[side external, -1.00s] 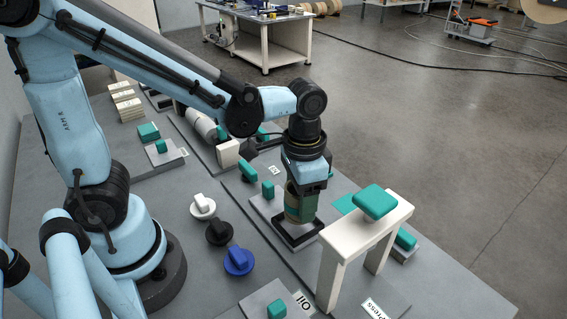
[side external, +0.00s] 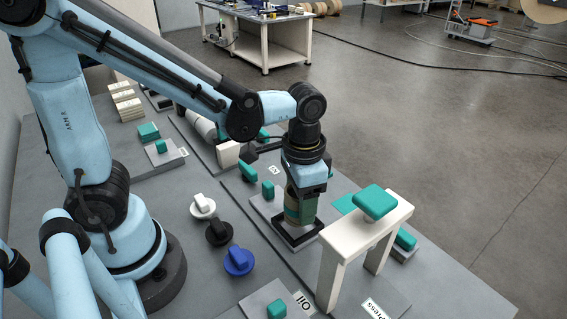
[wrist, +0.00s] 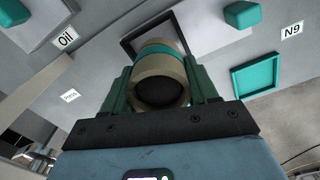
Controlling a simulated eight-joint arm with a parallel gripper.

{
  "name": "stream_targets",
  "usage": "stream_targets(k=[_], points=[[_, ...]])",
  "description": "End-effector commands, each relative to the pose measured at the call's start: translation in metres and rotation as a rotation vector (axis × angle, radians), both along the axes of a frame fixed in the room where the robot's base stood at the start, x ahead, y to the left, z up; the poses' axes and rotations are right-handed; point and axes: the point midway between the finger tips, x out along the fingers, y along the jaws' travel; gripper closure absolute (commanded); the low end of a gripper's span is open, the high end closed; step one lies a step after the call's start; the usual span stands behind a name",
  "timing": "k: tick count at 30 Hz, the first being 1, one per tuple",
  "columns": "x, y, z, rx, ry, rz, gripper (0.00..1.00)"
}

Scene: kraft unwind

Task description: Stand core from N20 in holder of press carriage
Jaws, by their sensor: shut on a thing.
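My gripper (side external: 302,192) points down and is shut on the core (side external: 299,215), a tan cylinder with a teal band. The core stands about upright between the green fingers, and in the wrist view its dark end (wrist: 160,92) faces the camera. Below it is the holder (side external: 285,238), a dark square frame on a grey plate. The holder also shows behind the core in the wrist view (wrist: 128,44). The core's lower end is at or just above the holder; I cannot tell whether it touches the bottom.
A white press frame (side external: 337,246) with a teal block (side external: 375,201) on top stands close on the right. White, black and blue knobs (side external: 238,261) lie to the left. Teal blocks (side external: 248,172) sit behind the holder. An Oil label (wrist: 65,40) and N9 label (wrist: 292,30) show.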

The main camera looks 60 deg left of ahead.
Motion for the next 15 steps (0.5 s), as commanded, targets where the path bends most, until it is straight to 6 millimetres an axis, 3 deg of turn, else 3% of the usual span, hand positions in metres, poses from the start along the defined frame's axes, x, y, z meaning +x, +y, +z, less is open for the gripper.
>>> stream_targets(k=[15], points=[[0.0001, 0.0, -0.0046, 0.0, 0.0, 0.0, 0.71]])
